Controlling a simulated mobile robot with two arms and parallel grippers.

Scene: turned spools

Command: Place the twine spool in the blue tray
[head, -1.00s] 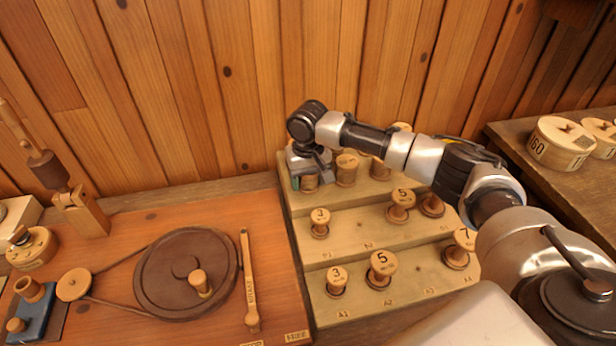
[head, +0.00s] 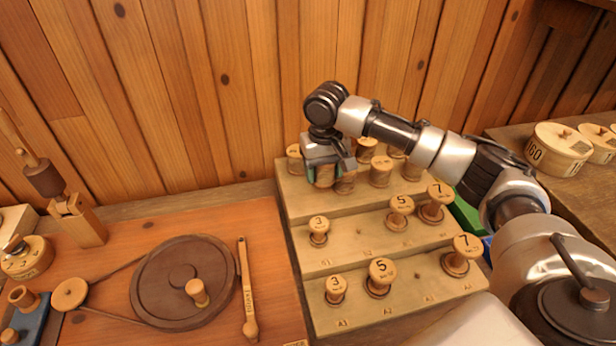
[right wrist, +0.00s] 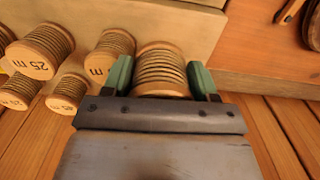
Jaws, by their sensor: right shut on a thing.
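My right gripper (head: 325,172) is over the top step of the wooden rack at its left part, pointing down. In the right wrist view its green fingertips (right wrist: 160,77) are shut on a wooden spool (right wrist: 160,70) wound with tan cord. The held spool also shows under the jaws in the head view (head: 323,177). I cannot tell whether it is clear of the step. A blue sliver (head: 487,246), perhaps the blue tray, shows at the rack's right, mostly hidden by my right arm. My left gripper is out of view.
The stepped rack (head: 345,258) holds several spools, some numbered 3, 5 and 7. Neighbouring spools (head: 380,170) stand close to the jaws. A green thing (head: 466,212) lies right of the rack. A winding board with a dark wheel (head: 160,290) is at left.

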